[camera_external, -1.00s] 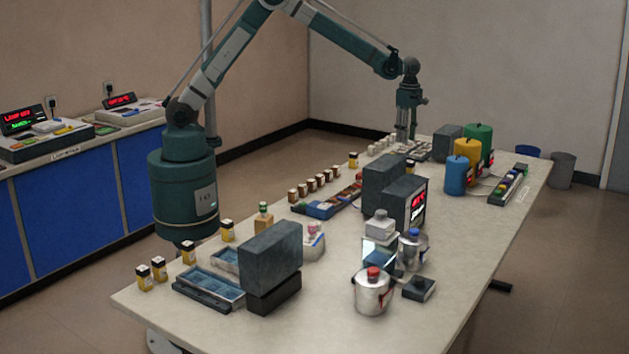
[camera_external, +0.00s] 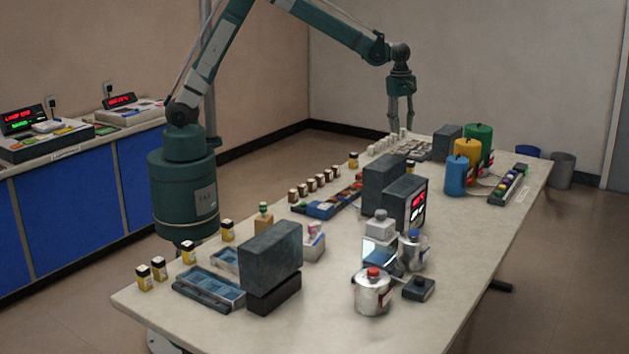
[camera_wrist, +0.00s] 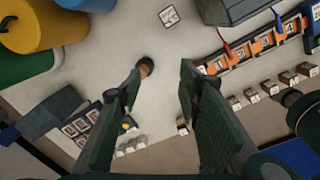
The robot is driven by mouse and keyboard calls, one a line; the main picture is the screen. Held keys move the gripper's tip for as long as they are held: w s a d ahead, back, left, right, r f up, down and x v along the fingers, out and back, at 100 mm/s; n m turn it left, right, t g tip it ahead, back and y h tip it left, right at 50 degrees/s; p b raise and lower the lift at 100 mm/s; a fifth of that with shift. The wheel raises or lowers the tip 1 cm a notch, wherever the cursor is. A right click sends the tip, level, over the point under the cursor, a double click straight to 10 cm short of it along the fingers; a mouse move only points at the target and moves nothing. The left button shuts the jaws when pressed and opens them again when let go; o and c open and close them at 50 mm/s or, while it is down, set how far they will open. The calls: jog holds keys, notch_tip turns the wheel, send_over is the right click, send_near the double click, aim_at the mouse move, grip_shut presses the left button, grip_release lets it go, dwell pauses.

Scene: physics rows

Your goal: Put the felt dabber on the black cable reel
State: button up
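My gripper (camera_external: 400,122) is above the far end of the table, over a row of small white pieces. In the wrist view its two fingers (camera_wrist: 162,75) are wide apart with nothing between them; it is open. A small upright piece with a dark round top and tan side (camera_wrist: 146,66) shows just past the left fingertip; it may be the felt dabber, but I cannot tell for sure. I cannot clearly pick out a black cable reel in either view. A dark round-ended thing with a tan band (camera_wrist: 305,112) is at the wrist view's right edge, partly cut off.
Blue (camera_external: 456,176), yellow (camera_external: 467,152) and green (camera_external: 480,140) cylinders stand on the right. Dark boxes (camera_external: 384,185) stand mid-table. An orange rack with labelled squares (camera_wrist: 262,62) and small white-topped blocks (camera_wrist: 268,88) lie right in the wrist view.

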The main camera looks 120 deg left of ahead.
jog(key=s+d+r+m+t, duration=0.1)
jog(key=s+d+r+m, duration=0.3)
jog(key=d, duration=0.6)
jog(key=s+d+r+m+t, duration=0.1)
jog(key=s+d+r+m, duration=0.1)
jog(key=d+r+m, duration=0.6)
jog(key=s+d+r+m+t, duration=0.1)
jog(key=s+d+r, duration=0.15)
jog(key=d, duration=1.05)
jog(key=s+d+f+m+t, duration=0.1)
jog(key=s+d+m, duration=0.7)
jog(key=s+d, duration=0.3)
jog(key=s+d+f+m+t, duration=0.1)
jog(key=s+d+m+t, duration=0.1)
jog(key=s+d+m, duration=0.6)
jog(key=shift+s+d+f+t, duration=0.35)
jog(key=shift+s+d, duration=1.05)
jog(key=shift+d, duration=0.3)
jog(key=shift+f+b, duration=1.65)
